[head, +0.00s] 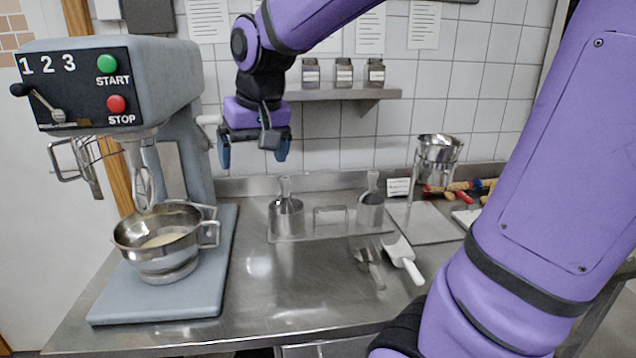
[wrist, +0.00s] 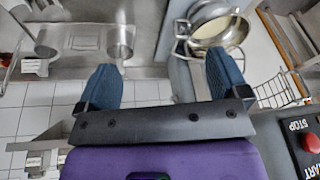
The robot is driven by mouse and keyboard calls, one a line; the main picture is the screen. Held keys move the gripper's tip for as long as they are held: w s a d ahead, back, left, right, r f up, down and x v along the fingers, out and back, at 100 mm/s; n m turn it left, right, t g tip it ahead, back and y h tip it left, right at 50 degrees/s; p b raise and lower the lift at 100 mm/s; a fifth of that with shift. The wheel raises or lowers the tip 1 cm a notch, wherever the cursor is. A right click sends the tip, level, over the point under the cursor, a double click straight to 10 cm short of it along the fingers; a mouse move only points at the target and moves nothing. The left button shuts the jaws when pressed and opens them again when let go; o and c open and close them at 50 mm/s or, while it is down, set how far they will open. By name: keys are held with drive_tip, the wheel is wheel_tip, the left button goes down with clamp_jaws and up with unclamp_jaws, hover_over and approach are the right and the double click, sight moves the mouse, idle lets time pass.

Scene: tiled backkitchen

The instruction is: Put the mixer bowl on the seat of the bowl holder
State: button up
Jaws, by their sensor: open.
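The mixer bowl (head: 160,256) is steel, with a side handle and pale contents, and sits upright low at the mixer, under the whisk (head: 143,185). It also shows in the wrist view (wrist: 232,34), at upper right. A wire frame (head: 72,162) hangs on the left of the mixer head; I cannot tell whether it belongs to the bowl holder. The holder's seat cannot be made out clearly; the bowl may hide it. My gripper (head: 254,153) is open and empty, pointing down, above and to the right of the bowl. Both fingers show in the wrist view (wrist: 162,78).
The grey mixer (head: 170,75) stands on the left of the steel counter (head: 290,300). Steel canisters (head: 286,216) stand in a rack behind. A scoop (head: 398,250) lies at centre right. A steel vessel (head: 438,152) stands at back right. A shelf (head: 335,94) with jars is on the wall.

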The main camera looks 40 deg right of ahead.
drive_tip(key=s+n+t, duration=0.1)
drive_tip(key=s+n, duration=0.1)
drive_tip(key=s, duration=1.3)
drive_tip(key=shift+s+d+f+t, duration=0.25)
drive_tip(key=shift+s+f+t, duration=0.1)
drive_tip(key=shift+t, duration=0.05)
